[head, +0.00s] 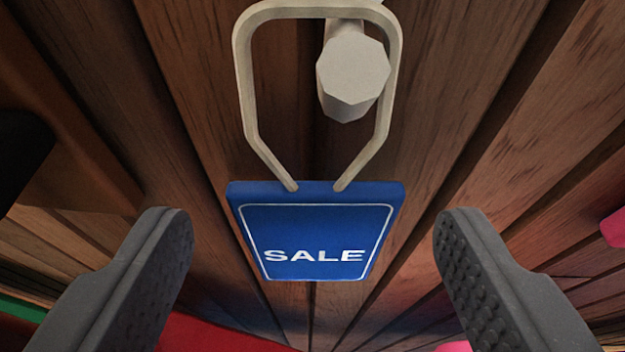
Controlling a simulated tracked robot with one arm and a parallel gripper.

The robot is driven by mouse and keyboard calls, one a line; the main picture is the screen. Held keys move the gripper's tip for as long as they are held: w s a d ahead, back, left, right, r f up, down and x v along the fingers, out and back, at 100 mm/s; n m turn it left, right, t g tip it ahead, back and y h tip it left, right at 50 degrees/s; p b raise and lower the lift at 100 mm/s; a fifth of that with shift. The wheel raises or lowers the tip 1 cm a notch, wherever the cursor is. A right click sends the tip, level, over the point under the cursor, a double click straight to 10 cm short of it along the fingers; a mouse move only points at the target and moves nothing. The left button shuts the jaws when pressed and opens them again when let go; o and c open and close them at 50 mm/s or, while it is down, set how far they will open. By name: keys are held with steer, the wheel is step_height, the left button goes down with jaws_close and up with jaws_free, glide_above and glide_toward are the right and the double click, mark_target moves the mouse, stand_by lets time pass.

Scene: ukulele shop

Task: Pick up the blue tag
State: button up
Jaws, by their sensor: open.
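The blue tag (316,232) with the white word SALE and a thin white border hangs in the middle of the head view. A pale loop (243,85) rises from its top edge and hangs around a white peg (352,72) that sticks out from the wood wall. My gripper (314,245) is open, with one dark grey finger to the left of the tag and one to the right. Neither finger touches the tag, and there is a gap on both sides.
A wall of brown wooden planks (470,60) fills the background. A dark object (22,150) and a brown wooden piece (85,165) stand at the left edge. Red (215,335) and green (20,308) surfaces show low down, and a pink one (614,228) at the right edge.

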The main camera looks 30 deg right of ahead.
steer(key=shift+w+d+f, duration=0.1)
steer(key=shift+w+d, duration=0.1)
steer(key=shift+w, duration=0.05)
steer(key=c, duration=1.1)
steer(key=shift+r, duration=0.2)
steer(key=shift+r+p, duration=0.75)
steer(key=shift+p, duration=0.15)
steer(key=s+a, duration=0.3)
steer(key=s, duration=0.2)
steer(key=s+a, duration=0.3)
steer(key=s, duration=0.2)
steer(key=s+a+b, duration=0.1)
steer(key=s+a, duration=0.2)
steer(key=s, duration=0.2)
steer(key=shift+s+f, duration=0.15)
steer(key=shift+s, duration=0.2)
